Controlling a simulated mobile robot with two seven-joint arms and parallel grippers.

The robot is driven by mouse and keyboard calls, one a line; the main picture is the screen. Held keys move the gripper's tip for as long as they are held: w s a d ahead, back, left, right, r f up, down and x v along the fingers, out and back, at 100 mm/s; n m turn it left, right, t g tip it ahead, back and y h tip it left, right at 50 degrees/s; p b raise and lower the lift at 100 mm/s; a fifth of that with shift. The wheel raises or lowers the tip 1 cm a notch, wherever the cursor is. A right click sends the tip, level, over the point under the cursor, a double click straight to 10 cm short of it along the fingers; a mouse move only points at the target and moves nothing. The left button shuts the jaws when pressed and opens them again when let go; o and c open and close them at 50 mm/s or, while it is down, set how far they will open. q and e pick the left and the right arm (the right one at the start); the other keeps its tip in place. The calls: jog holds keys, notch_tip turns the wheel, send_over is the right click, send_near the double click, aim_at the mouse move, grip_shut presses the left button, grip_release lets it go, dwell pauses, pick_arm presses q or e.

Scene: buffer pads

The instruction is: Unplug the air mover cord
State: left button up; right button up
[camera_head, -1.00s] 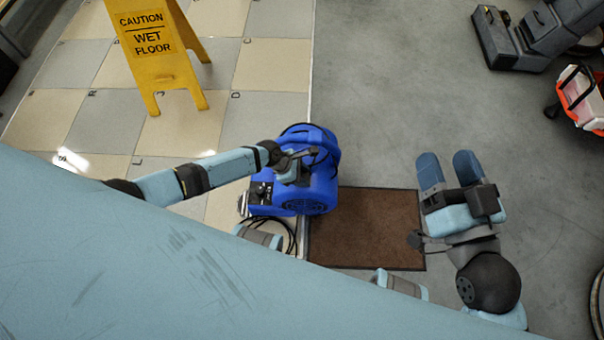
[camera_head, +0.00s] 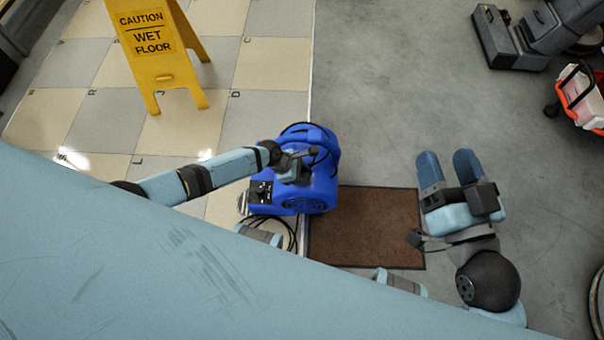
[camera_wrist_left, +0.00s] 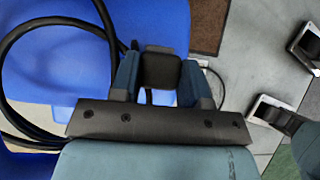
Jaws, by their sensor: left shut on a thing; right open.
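The blue air mover (camera_head: 325,188) stands at the edge of the tiles, partly under my left arm. My left gripper (camera_head: 296,175) is over its near top side. In the left wrist view, that gripper (camera_wrist_left: 160,75) is shut on a black block-like piece (camera_wrist_left: 160,67), which looks like the cord's plug. A thick black cord (camera_wrist_left: 55,22) loops over the blue housing (camera_wrist_left: 65,70) at the left. More cord (camera_head: 291,238) lies coiled on the floor below the air mover. My right gripper (camera_head: 450,168) is open and empty, apart from the air mover at the right.
A brown mat (camera_head: 370,215) lies right of the air mover. A yellow wet floor sign (camera_head: 155,45) stands on the tiles at the upper left. A dark grey machine (camera_head: 510,40) and an orange-and-white container (camera_head: 580,95) are at the upper right. Grey floor between is clear.

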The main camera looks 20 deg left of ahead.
pick_arm(q)
jog(key=o, duration=1.3)
jog(key=p+v, duration=0.2)
jog(key=shift+a+r, duration=0.1)
jog(key=shift+r, duration=0.2)
jog(key=shift+p+v, duration=0.55)
jog(key=shift+v, duration=0.6)
jog(key=shift+p+v, duration=1.8)
jog(key=shift+v, duration=2.6)
pick_arm(e)
jog(key=d+f+g+h, duration=0.2)
jog(key=d+f+h, duration=0.1)
jog(key=f, duration=0.2)
jog(key=shift+s+d+f+h, duration=0.2)
jog(key=shift+s+d+h, duration=0.1)
pick_arm(q)
jog(key=shift+s+a+f, duration=0.1)
jog(key=shift+s+a, duration=0.05)
jog(key=shift+a, duration=0.05)
pick_arm(e)
jog(key=shift+a+m, duration=0.1)
jog(key=shift+m, duration=0.2)
